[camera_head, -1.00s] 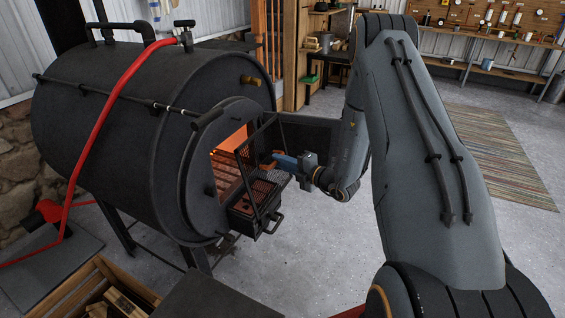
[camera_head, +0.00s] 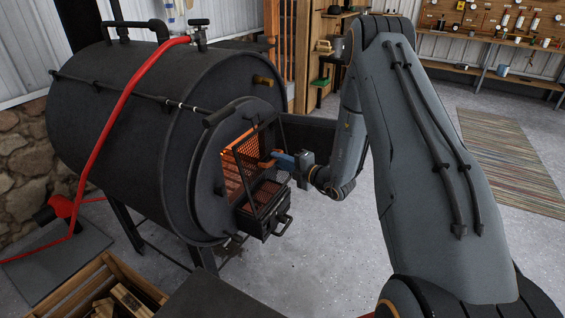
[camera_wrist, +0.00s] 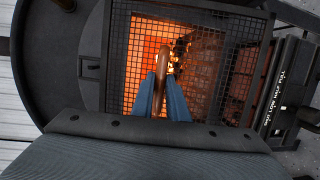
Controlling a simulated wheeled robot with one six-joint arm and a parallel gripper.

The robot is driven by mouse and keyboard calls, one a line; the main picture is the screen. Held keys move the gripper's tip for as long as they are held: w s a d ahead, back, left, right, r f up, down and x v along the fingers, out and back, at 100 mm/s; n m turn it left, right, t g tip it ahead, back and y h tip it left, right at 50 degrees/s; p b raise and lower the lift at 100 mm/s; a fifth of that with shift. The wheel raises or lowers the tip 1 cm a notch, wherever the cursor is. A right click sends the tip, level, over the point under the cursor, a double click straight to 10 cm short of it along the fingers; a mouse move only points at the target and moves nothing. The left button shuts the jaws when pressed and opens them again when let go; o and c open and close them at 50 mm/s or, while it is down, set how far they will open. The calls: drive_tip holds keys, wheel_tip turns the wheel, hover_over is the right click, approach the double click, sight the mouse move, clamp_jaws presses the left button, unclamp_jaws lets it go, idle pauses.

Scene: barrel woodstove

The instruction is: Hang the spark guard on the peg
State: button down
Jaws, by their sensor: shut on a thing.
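The spark guard (camera_head: 268,136) is a black mesh screen in a dark frame, upright in front of the glowing stove opening. Its copper-brown handle (camera_wrist: 160,78) stands between the blue fingers of my gripper (camera_head: 276,157), which is shut on it. In the wrist view, my gripper (camera_wrist: 162,84) points straight at the mesh, with fire showing behind it. A short brass-coloured stub (camera_head: 264,81), which looks like the peg, sticks out from the upper right of the stove's front with nothing on it. I cannot tell whether the guard touches the stove.
The black barrel stove (camera_head: 120,130) fills the left. A black box with a handle (camera_head: 266,222) juts out below the opening. A red hose (camera_head: 105,130) runs over the barrel. A wooden crate (camera_head: 125,275) stands at the front left. The floor (camera_head: 330,260) right of the stove is clear.

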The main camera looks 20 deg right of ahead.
drive_tip(key=shift+s+a+b+x, duration=0.15)
drive_tip(key=shift+b+x, duration=0.25)
drive_tip(key=shift+x, duration=0.55)
drive_tip(key=shift+s+a+b+x, duration=0.15)
drive_tip(key=shift+b+x, duration=0.25)
drive_tip(key=shift+x, duration=0.55)
drive_tip(key=shift+w+f, duration=0.1)
drive_tip(key=shift+f, duration=0.1)
